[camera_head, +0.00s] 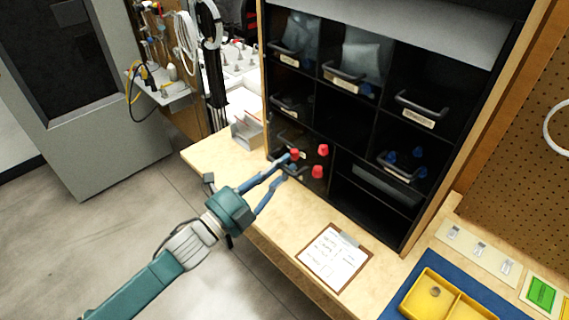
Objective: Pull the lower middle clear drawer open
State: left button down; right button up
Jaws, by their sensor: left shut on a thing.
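The lower middle clear drawer (305,172) is in the bottom row of the black cabinet, with several red-topped pieces (318,171) in it. Its front sticks out toward my left arm, but how far it is drawn out is hard to tell. My left gripper (287,168) comes in from the lower left, with its blue fingers at the front of this drawer. It is shut on the drawer's handle, which the fingers mostly hide. My right gripper is not in view.
The black cabinet (345,200) holds other clear drawers, one with blue pieces (404,157). A clipboard (334,258) lies on the wooden bench top in front. A yellow tray (440,295) on a blue mat is at the lower right. A small grey holder (247,133) stands left of the cabinet.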

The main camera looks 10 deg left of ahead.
pick_arm(q)
jog(key=c, duration=1.8)
grip_release()
jog(key=shift+s+a+f, duration=0.1)
jog(key=shift+s+a, duration=0.1)
jog(key=shift+s, duration=0.05)
jog(key=v, duration=1.1)
jog(key=shift+s, duration=0.15)
jog(key=shift+a, duration=0.1)
